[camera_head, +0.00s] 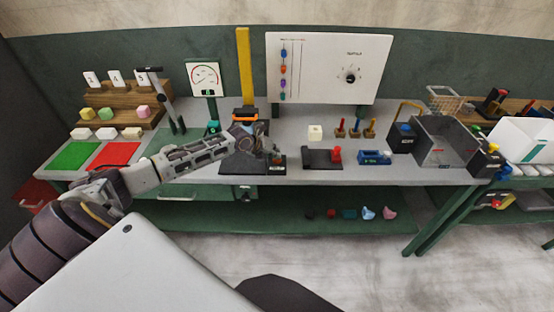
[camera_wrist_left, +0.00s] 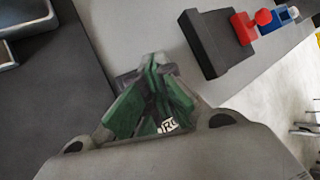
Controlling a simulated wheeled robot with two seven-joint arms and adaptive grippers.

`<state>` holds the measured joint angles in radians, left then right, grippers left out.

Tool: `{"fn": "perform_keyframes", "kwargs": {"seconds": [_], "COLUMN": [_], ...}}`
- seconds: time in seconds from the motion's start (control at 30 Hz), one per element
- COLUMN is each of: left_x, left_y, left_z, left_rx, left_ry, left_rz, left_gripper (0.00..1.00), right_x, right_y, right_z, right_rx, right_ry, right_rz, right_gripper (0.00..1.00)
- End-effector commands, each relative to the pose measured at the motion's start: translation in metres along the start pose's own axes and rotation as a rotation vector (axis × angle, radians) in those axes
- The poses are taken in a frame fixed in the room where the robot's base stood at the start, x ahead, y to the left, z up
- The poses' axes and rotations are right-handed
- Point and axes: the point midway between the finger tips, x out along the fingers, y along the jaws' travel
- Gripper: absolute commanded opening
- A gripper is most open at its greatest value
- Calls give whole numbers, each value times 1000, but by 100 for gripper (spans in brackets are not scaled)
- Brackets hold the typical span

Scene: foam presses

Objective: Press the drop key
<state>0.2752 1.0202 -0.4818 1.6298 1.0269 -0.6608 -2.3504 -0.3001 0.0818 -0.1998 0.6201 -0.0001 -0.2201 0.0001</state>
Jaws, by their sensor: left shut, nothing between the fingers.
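The drop key unit is a small dark block (camera_head: 279,160) at the right front of the foam press's dark base (camera_head: 240,167) in the head view. In the left wrist view a white label (camera_wrist_left: 168,125) with partly visible letters shows between the fingers; the rest of the key is hidden. My left gripper (camera_head: 268,147) is shut and empty, just over or beside the block. Its green fingers (camera_wrist_left: 152,68) are together in the wrist view. I cannot tell whether they touch the key. My right gripper is not in view.
The press has a yellow column (camera_head: 243,62) and an orange head (camera_head: 245,114). Right of it is a dark block with a red knob (camera_head: 336,154), then a blue device (camera_head: 374,157). A white panel (camera_head: 328,68) stands behind. Bare grey bench top (camera_head: 300,112) lies between.

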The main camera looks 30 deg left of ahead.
Motion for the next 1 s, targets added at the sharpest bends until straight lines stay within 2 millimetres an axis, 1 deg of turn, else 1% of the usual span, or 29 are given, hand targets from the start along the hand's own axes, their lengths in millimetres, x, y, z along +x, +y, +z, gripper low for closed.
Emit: {"fn": "perform_keyframes", "kwargs": {"seconds": [0.27, 0.7, 1.0], "left_x": [-1, -12, -13], "left_y": [0, -8, -9], "left_z": [0, 9, 9], "left_rx": [0, 1, 0], "left_ry": [2, 0, 0], "left_rz": [1, 1, 1], "left_gripper": [0, 0, 0], "right_x": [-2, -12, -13], "right_y": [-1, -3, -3], "right_z": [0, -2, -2], "right_rx": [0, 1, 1], "right_ry": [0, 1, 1], "right_rz": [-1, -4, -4], "right_gripper": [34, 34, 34]}}
